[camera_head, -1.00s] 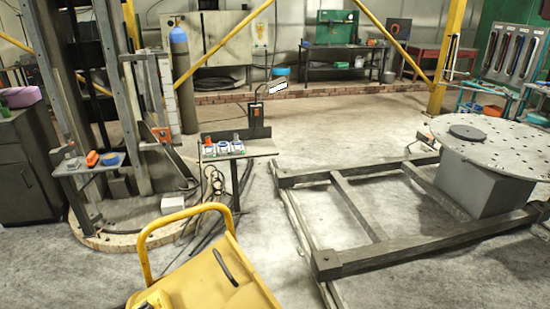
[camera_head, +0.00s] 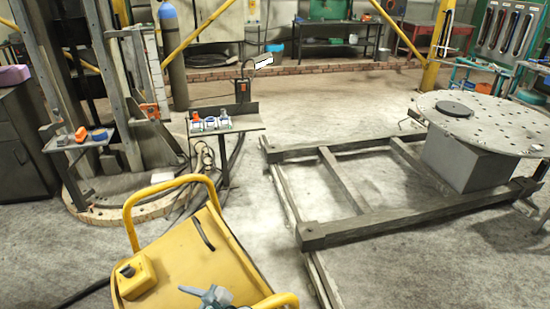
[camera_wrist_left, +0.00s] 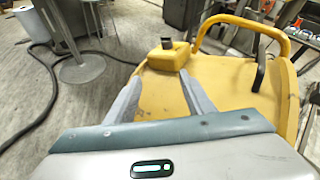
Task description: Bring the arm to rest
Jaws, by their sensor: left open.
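My left gripper (camera_wrist_left: 160,76) shows in the left wrist view with its two grey fingers apart and nothing between them. It points toward the yellow cart (camera_wrist_left: 220,95); a yellow box with a black knob (camera_wrist_left: 170,56) sits on the cart beyond the fingertips. I cannot tell the gap between fingers and cart. My right gripper is in neither view.
The yellow cart (camera_head: 185,250) with its tube handle (camera_head: 128,215) stands close in front. A dark floor frame (camera_head: 350,222) and round perforated table (camera_head: 500,118) stand right. Open floor (camera_head: 400,270) lies at lower right.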

